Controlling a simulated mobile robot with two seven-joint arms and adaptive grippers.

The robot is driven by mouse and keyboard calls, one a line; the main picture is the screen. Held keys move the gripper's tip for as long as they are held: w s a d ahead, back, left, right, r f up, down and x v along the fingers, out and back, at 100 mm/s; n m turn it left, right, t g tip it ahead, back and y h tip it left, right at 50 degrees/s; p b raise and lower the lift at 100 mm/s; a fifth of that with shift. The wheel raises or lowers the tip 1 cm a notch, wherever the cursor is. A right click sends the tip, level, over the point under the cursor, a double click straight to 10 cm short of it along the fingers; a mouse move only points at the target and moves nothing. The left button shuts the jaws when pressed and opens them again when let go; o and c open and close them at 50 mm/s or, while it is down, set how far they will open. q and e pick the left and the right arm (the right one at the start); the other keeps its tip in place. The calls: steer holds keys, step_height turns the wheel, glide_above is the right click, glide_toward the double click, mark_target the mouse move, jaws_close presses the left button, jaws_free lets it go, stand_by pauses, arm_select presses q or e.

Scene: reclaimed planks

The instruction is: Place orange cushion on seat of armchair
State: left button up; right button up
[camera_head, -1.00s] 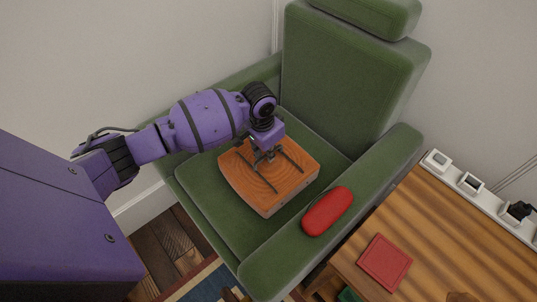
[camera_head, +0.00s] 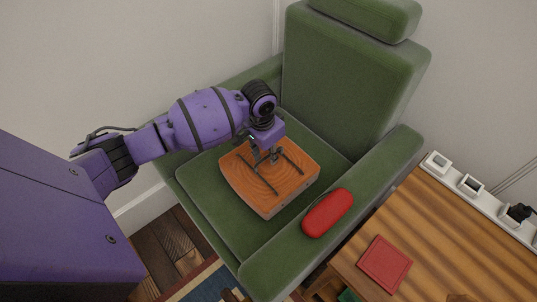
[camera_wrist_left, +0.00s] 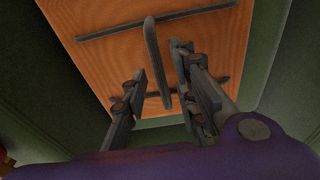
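The orange cushion (camera_head: 258,188) looks like a thick block with wood-grain rings and lies flat on the seat (camera_head: 212,192) of the green armchair (camera_head: 345,70). Dark bars in an H-shape run across its top, and it fills much of the left wrist view (camera_wrist_left: 105,65). My left gripper (camera_head: 266,158) points down over the cushion's middle. In the left wrist view its fingers (camera_wrist_left: 163,85) are apart, one on each side of the middle bar (camera_wrist_left: 154,60), with gaps visible. My right gripper is not in view.
A red rounded case (camera_head: 327,213) lies on the armchair's near armrest (camera_head: 290,260). A wooden table (camera_head: 440,235) at the right holds a red square item (camera_head: 384,263) and a white power strip (camera_head: 470,186). A wall stands behind the chair.

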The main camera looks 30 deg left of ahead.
arm_select(q)
step_height(320, 180, up, 11)
steer(key=s+p, duration=0.1)
steer(key=p, duration=0.1)
steer(key=shift+a+f, duration=0.2)
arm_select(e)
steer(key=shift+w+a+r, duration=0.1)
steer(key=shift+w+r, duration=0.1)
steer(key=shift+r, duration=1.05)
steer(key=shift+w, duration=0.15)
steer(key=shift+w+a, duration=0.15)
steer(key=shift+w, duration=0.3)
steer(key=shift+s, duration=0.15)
